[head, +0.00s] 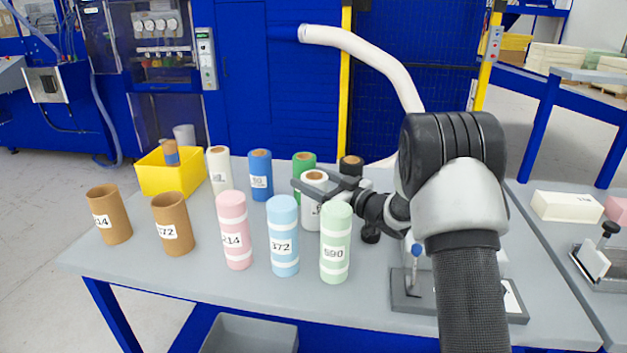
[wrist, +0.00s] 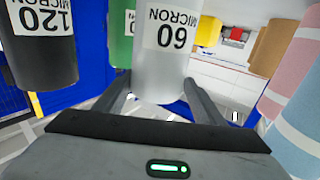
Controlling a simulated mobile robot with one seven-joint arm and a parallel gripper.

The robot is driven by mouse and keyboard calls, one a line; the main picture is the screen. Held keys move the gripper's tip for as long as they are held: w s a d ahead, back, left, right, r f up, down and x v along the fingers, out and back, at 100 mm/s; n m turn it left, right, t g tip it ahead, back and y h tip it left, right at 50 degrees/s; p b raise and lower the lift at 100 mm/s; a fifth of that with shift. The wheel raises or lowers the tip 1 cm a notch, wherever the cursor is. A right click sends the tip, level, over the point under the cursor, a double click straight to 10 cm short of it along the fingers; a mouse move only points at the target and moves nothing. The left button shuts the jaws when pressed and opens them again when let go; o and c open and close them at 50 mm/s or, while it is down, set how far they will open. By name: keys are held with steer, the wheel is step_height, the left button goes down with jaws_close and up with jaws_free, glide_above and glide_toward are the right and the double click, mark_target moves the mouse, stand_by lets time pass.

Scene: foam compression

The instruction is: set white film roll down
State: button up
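The white film roll (head: 311,216) is upright between the fingers of my gripper (head: 324,185), behind the blue and green foam rolls. It also shows in the wrist view (wrist: 165,62), with a "60 MICRON" label appearing upside down. The fingers (wrist: 158,88) lie along both sides of it and look closed on it. Its base is hidden behind the foam rolls in the head view, so I cannot tell whether it touches the table (head: 185,270).
Close by stand the green film roll (head: 303,160), black roll (head: 350,164), blue roll (head: 260,176) and another white roll (head: 218,172). In front are pink (head: 233,232), blue (head: 283,237) and green foam rolls (head: 335,243). Brown tubes (head: 173,225) and a yellow bin (head: 172,180) are left.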

steer(key=shift+o, duration=0.8)
steer(key=shift+d, duration=0.1)
steer(key=shift+r, duration=0.1)
